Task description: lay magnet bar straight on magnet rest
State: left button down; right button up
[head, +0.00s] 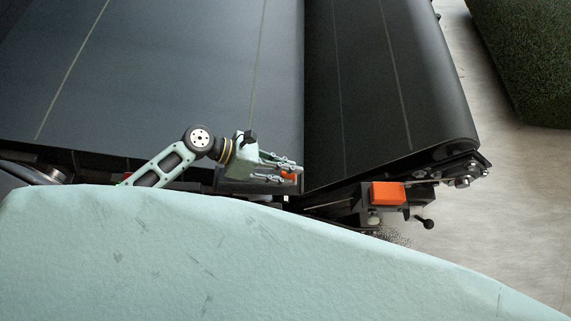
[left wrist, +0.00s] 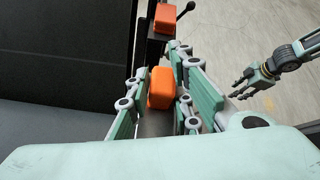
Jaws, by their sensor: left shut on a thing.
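My left gripper (head: 292,170) is shut on an orange block (left wrist: 161,88), which seems to be the grip of the magnet bar. The block sits between the fingers in the left wrist view, and a little orange (head: 290,177) shows in the head view. The fingers and my arm hide most of the bar. I cannot make out the magnet rest for sure or tell whether the bar touches it. My right gripper (left wrist: 246,86) shows only in the left wrist view, away to the right, with spread fingers and nothing between them.
A second orange block (head: 388,193) sits on a dark bracket at the belt's end, near a black-knobbed lever (head: 427,222). Wide black belts (head: 365,95) rise behind my left gripper. Green turf (head: 525,60) stands at the upper right. Bare floor (head: 500,190) lies right of the machine.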

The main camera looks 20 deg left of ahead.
pick_arm(q)
jog(key=shift+f, duration=0.3)
dwell(0.5)
jog(key=shift+f, duration=0.5)
dwell(0.3)
jog(key=c, duration=1.2)
grip_release()
jog(key=shift+o, duration=0.2)
jog(key=v, duration=1.2)
